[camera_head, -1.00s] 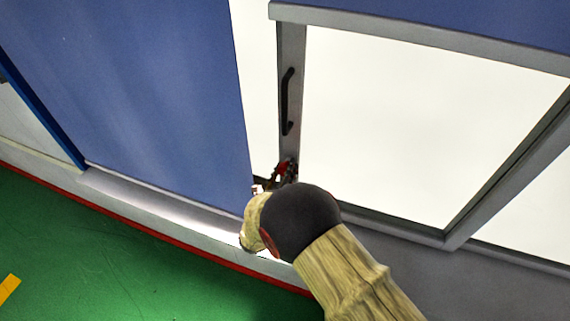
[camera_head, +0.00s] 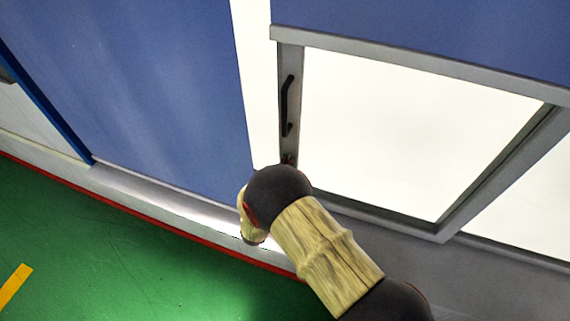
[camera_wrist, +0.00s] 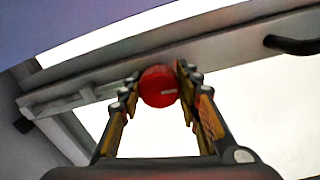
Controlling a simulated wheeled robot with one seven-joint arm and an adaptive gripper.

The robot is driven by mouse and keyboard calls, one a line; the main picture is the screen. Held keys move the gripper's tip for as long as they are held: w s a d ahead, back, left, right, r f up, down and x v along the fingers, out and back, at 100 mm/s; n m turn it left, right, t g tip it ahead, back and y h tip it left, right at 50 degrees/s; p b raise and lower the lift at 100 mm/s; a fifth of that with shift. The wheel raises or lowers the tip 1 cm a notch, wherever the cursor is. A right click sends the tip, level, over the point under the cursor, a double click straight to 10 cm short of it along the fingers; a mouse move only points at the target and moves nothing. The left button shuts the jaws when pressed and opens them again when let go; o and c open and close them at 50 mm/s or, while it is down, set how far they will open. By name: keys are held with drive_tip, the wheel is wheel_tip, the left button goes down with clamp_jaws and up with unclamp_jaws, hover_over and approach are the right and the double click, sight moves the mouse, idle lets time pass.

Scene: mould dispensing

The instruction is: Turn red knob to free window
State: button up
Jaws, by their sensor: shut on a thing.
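The red knob (camera_wrist: 158,87) sits on the grey window frame (camera_wrist: 220,42) in the wrist view, with a pale mark on its face pointing to the right. My gripper (camera_wrist: 158,88) has one finger on each side of the knob and is shut on it. The window (camera_head: 400,125) is a bright pane in a grey frame in the head view. In that view my arm hides the gripper and nearly all of the knob, at the frame's lower left corner.
A black handle (camera_head: 287,105) stands out from the frame above the knob. Blue panels (camera_head: 130,90) flank the window at the left and top. A grey ledge (camera_head: 160,195) with a red edge runs below, beside the green floor (camera_head: 110,260).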

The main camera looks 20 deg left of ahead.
drive_tip(key=shift+a+n, duration=0.1)
drive_tip(key=shift+n, duration=0.4)
drive_tip(key=shift+p, duration=0.3)
drive_tip(key=o, duration=1.2)
drive_tip(key=shift+c, duration=0.2)
drive_tip(key=s, duration=1.2)
drive_tip(key=shift+a+r, duration=0.15)
drive_tip(key=shift+a, duration=0.3)
